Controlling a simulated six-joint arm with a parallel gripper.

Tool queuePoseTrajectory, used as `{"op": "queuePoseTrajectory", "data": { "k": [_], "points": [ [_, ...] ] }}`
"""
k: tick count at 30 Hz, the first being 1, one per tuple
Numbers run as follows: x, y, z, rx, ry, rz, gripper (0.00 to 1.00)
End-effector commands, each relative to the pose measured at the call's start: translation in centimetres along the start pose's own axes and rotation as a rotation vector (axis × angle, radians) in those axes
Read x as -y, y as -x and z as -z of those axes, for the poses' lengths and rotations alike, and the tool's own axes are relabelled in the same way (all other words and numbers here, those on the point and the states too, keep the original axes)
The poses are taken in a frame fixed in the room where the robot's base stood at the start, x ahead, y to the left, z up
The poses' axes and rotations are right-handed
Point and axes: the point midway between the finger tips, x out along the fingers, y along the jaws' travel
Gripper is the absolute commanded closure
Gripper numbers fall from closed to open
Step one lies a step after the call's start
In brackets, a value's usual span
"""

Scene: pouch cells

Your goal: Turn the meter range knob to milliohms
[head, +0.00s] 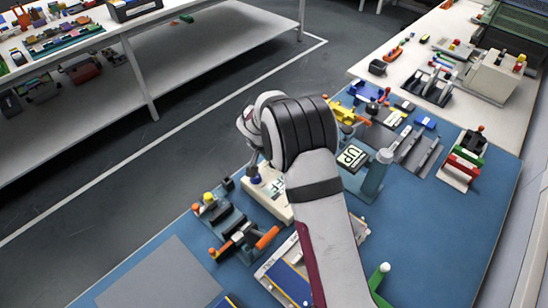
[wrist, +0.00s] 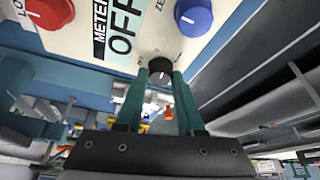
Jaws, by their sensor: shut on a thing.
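The meter (wrist: 150,40) is a cream box, and its face fills the top of the wrist view. It bears the words METER and OFF, the latter in large letters on a pale green panel (wrist: 122,28). A small black knob (wrist: 160,70) with a white pointer line sits below them. My gripper (wrist: 158,76) has its two green fingers on either side of this black knob and is shut on it. A red knob (wrist: 50,12) is at the left and a blue knob (wrist: 193,16) at the upper right. In the head view my arm partly hides the meter (head: 268,196).
The meter stands on a blue mat (head: 420,230). Fixtures with orange handles (head: 240,238) stand in front of it. A block marked UP (head: 352,157) and a grey post (head: 376,175) are to its right. A white shelf table (head: 140,60) stands across the floor.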

Motion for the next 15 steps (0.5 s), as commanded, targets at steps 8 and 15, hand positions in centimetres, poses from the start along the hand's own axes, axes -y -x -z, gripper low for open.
{"op": "queuePoseTrajectory", "data": {
  "k": [8, 15],
  "points": [
    [0.29, -0.03, -0.05, 0.001, -0.239, -0.098, 1.00],
    [0.41, -0.09, -0.08, 0.003, -0.418, -0.173, 1.00]
  ]
}}
